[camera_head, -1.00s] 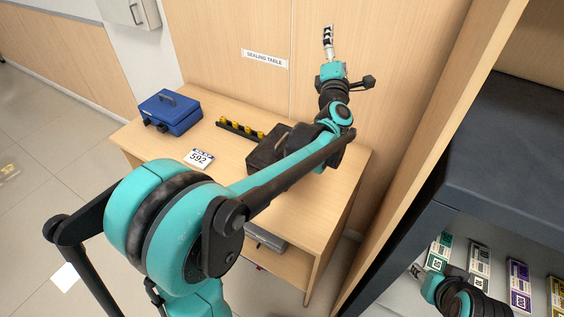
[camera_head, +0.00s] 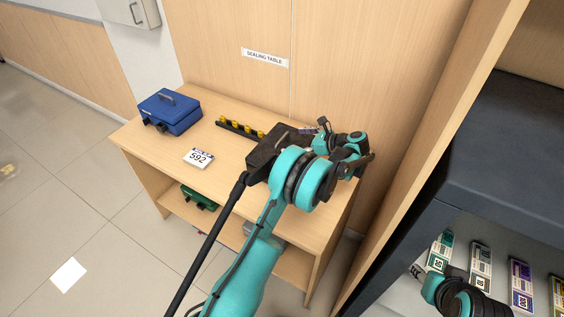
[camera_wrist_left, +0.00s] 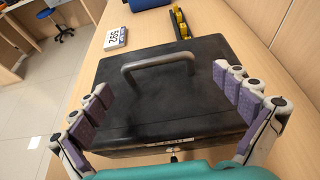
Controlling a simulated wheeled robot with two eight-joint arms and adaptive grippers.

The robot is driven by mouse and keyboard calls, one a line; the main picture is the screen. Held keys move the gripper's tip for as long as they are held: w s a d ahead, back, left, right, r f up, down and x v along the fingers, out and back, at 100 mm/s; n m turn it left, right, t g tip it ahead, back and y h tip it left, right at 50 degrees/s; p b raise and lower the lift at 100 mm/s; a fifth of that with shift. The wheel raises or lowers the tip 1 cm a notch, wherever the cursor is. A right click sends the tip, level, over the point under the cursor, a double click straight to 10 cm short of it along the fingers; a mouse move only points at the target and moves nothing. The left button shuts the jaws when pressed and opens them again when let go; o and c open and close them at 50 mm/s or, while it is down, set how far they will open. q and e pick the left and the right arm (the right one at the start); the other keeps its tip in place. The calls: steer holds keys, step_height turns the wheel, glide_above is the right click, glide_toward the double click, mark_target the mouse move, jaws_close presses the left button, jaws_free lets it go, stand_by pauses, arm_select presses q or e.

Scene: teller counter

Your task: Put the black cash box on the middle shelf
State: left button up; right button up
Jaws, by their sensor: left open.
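The black cash box (camera_head: 268,150) sits on the wooden sealing table, partly hidden by my left arm. In the left wrist view the box (camera_wrist_left: 150,105) shows its lid, a raised grey handle (camera_wrist_left: 158,66) and a label on its front edge. My left gripper (camera_head: 308,130) is at the box's right end in the head view, partly hidden by the wrist. In the left wrist view its open fingers (camera_wrist_left: 162,82) stand on either side of the box's lid, the handle between them. My right gripper (camera_head: 416,271) is at the lower right by the dark cabinet; its jaws are too small to judge.
A blue cash box (camera_head: 170,112), a number card 592 (camera_head: 198,158) and a dark rack with yellow pieces (camera_head: 240,129) share the table (camera_head: 215,180). A lower shelf (camera_head: 175,205) holds a green box (camera_head: 198,197). A dark cabinet (camera_head: 500,170) with several coloured packs stands at right.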

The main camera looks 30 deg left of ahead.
mark_target(282, 140)
arm_select(q)
steer(key=b+x, duration=0.2)
steer(key=x, duration=0.3)
steer(key=shift+s+f, duration=0.1)
steer(key=shift+s, duration=0.05)
steer(key=c, duration=1.5)
steer(key=shift+r, duration=0.2)
steer(key=shift+c, duration=1.1)
